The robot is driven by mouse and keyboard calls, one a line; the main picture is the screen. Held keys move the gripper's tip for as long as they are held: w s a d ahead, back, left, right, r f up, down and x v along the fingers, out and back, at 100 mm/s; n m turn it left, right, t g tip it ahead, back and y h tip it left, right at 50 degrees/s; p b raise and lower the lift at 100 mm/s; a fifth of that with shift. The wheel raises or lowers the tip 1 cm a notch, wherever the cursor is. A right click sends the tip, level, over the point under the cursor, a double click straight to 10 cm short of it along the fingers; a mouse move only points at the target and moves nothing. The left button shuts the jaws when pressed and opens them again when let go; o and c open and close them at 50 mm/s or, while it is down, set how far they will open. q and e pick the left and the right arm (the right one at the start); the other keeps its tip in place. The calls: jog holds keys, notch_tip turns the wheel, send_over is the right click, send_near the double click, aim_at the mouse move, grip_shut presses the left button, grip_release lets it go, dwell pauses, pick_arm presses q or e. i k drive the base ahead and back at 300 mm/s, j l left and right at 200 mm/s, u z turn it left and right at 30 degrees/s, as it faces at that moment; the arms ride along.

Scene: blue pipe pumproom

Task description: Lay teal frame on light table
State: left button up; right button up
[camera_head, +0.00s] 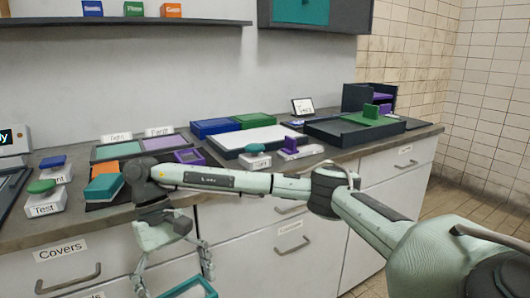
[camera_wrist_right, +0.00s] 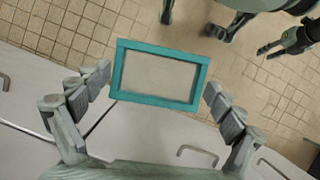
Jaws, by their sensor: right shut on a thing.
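The teal frame (camera_wrist_right: 160,99) is a rectangular open frame, held in front of the cabinet below the counter edge. My right gripper (camera_wrist_right: 159,82) is shut on it, with fingers at its two short sides. In the head view the right gripper (camera_head: 176,282) hangs low in front of the drawers, and only part of the teal frame (camera_head: 190,287) shows at the bottom edge. A flat white panel in a dark surround, which looks like the light table (camera_head: 265,137), lies on the counter, its white top bare. My left gripper (camera_wrist_right: 272,48) seems to show small at the wrist view's upper right; its opening is unclear.
A tray with coloured panels (camera_head: 130,149) lies left of the white panel. Blue (camera_head: 213,127) and green (camera_head: 254,121) boxes stand behind it. A white block (camera_head: 255,160) and a purple piece (camera_head: 290,145) stand along its front. Drawer handles (camera_head: 70,277) stick out below the counter.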

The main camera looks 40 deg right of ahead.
aim_at(240, 138)
jog(key=k+l+z, duration=0.1)
jog(key=l, duration=0.25)
jog(key=k+l+z, duration=0.1)
jog(key=l, duration=0.2)
jog(key=k+l+z, duration=0.1)
jog(key=l, duration=0.25)
jog(key=k+l+z, duration=0.1)
jog(key=l, duration=0.25)
jog(key=k, duration=0.05)
